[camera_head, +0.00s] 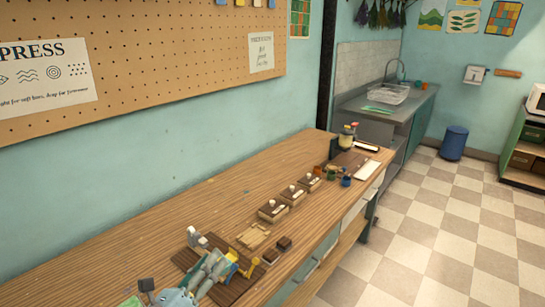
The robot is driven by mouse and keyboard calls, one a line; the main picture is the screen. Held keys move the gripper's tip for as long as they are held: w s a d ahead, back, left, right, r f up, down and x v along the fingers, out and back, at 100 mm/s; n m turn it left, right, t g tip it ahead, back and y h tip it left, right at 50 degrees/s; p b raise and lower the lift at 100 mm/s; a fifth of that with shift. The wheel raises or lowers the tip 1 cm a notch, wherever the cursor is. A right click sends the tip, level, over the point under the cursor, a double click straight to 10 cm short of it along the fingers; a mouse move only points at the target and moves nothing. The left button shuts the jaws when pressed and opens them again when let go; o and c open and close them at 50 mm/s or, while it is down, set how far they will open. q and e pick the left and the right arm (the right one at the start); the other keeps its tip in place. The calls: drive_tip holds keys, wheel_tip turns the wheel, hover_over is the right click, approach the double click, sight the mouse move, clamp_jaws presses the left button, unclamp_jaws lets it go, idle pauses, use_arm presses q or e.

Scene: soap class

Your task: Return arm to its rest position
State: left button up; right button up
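My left arm comes in at the bottom of the head view, light blue-grey, and reaches over the near end of the wooden bench (130,258). The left gripper (240,266) shows small, with yellow parts close by, low over or beside a dark brown board (225,292). At this size I cannot make out whether its fingers are open or shut, or whether anything is between them. My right gripper is not in view.
Three small wooden blocks with pale knobs (273,211) stand in a row along the bench. A pale slatted rack (253,235) and two small dark blocks (271,256) lie near the gripper. Cups (346,181) and a jar (346,140) stand at the far end.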

use_arm(q)
drive_tip(key=s+a+r+n+t+y, duration=0.2)
drive_tip(key=a+n+y, duration=0.3)
drive_tip(key=n, duration=0.2)
drive_tip(key=s+a+r+n+t+y, duration=0.1)
drive_tip(key=a+r+n+t+y, duration=0.2)
drive_tip(key=n, duration=0.4)
drive_tip(key=s+a+f+n+g+y, duration=0.75)
drive_tip(key=a+f+n, duration=0.3)
drive_tip(key=n, duration=0.35)
drive_tip(key=s+d+f+n+g+h, duration=0.3)
drive_tip(key=s+d+f+g, duration=0.15)
drive_tip(key=s+f, duration=0.4)
drive_tip(key=s+d+f+n+g+h, duration=0.35)
drive_tip(key=s+f+g, duration=0.25)
drive_tip(key=s+f, duration=0.3)
wheel_tip(320, 180, down, 16)
drive_tip(key=s+a+g, duration=0.1)
drive_tip(key=s+g, duration=0.1)
drive_tip(key=s+a+f+b, duration=0.1)
drive_tip(key=s+f, duration=1.3)
drive_tip(key=shift+s+f+g+y, duration=0.2)
drive_tip(key=shift+g+y, duration=0.2)
